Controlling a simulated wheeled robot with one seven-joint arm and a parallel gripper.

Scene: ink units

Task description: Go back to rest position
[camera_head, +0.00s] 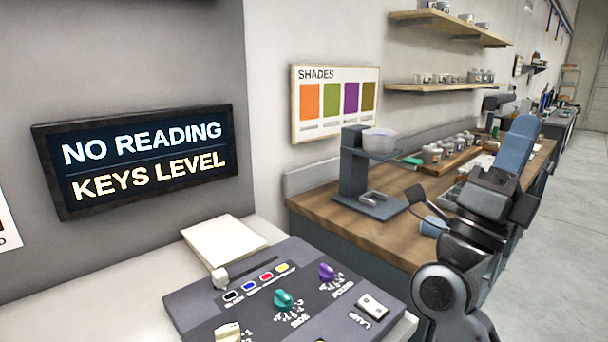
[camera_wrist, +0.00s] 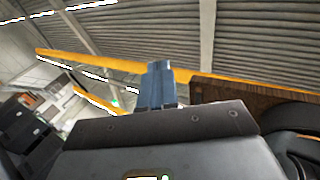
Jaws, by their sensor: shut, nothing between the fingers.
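My gripper (camera_head: 525,125) is at the right of the head view, raised above the wooden counter and pointing up and away. Its blue-grey fingers are together with nothing between them. In the wrist view the gripper (camera_wrist: 159,68) stands upright in the middle, closed and empty, against the ceiling. My dark arm rises from the lower right of the head view and hides part of the counter. No object is held.
A grey control panel (camera_head: 318,298) with knobs and switches lies at the front. A wooden counter (camera_head: 345,226) carries a grey stand (camera_head: 352,180) with a clear tub, and several cups. A screen (camera_head: 140,158) reads "NO READING / KEYS LEVEL". Open floor (camera_head: 570,215) lies right.

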